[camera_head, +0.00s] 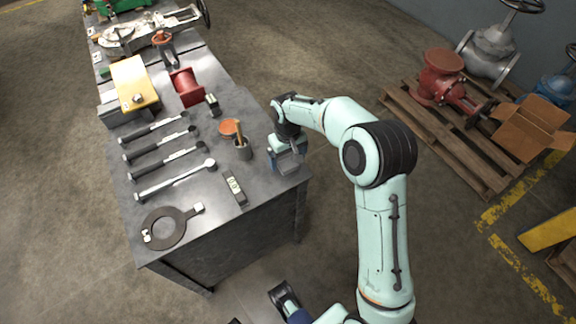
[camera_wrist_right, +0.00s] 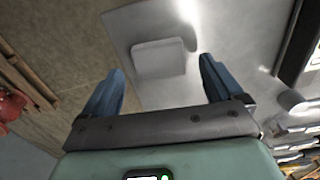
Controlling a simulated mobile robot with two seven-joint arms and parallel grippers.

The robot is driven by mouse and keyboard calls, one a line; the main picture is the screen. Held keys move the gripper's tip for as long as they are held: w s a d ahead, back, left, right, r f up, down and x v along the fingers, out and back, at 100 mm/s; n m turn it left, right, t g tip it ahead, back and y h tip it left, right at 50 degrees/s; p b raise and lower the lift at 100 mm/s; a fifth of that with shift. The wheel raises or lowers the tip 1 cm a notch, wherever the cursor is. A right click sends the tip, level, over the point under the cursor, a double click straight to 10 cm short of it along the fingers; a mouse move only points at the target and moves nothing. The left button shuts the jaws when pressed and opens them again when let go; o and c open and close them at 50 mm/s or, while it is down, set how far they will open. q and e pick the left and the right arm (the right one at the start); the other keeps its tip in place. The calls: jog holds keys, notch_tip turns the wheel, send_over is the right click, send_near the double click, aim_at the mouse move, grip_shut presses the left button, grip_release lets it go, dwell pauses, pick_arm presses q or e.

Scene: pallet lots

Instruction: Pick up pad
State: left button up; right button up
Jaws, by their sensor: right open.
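The pad looks like a small light grey block with rounded corners (camera_wrist_right: 158,58). It lies on the grey metal table top near the table's edge. In the right wrist view it shows ahead of and between the two blue fingers of my right gripper (camera_wrist_right: 161,64), which are spread apart with nothing between them. In the head view my right gripper (camera_head: 284,158) is over the table's right corner, and the grey pad (camera_head: 289,163) shows beside it, partly covered by it. I cannot tell the exact height gap.
A pallet (camera_head: 440,135) with valves and a cardboard box (camera_head: 533,126) stands right.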

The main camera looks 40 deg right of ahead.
aim_at(288, 163)
notch_tip(288, 163, down, 2)
jog(key=shift+f, duration=0.15)
jog(key=c, duration=1.1)
notch_tip(288, 163, up, 20)
jog(key=p, duration=0.3)
jog(key=shift+p, duration=0.35)
jog(key=shift+o, duration=0.3)
